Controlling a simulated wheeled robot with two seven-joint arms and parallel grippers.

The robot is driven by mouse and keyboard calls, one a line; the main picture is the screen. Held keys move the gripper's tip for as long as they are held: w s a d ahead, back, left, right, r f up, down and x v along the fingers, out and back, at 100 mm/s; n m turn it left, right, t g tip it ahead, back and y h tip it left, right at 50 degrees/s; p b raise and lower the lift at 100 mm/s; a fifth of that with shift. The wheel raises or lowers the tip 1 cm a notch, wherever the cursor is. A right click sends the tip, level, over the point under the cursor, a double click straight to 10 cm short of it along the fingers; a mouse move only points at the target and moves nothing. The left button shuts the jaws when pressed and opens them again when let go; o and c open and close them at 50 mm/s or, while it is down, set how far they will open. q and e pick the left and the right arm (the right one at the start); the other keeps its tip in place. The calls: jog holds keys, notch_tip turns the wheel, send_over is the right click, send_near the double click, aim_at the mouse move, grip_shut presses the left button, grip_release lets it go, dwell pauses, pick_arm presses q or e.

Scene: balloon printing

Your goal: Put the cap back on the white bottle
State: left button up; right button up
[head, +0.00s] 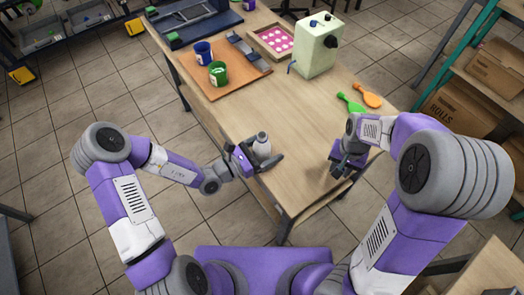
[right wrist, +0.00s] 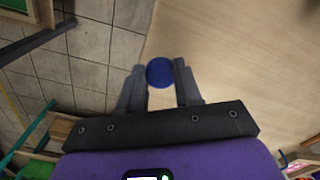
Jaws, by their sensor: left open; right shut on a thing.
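The white bottle (head: 262,146) stands near the table's front edge in the head view, with a greyish top. My left gripper (head: 262,160) is open at the bottle, with its fingers around or beside the lower part; I cannot tell whether they touch it. My right gripper (head: 346,166) is over the table's front right part, to the right of the bottle. In the right wrist view, a round blue cap (right wrist: 160,72) sits between the right gripper's fingertips, which are shut on it. The cap cannot be made out in the head view.
The wooden table (head: 290,115) is clear between the grippers. Green (head: 350,103) and orange (head: 368,96) balloons lie at its right edge. A pale green machine (head: 317,46), a box of pink discs (head: 275,40), a blue cup (head: 203,52) and a green cup (head: 218,73) stand farther back.

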pick_arm(q)
jog(key=shift+c, duration=0.3)
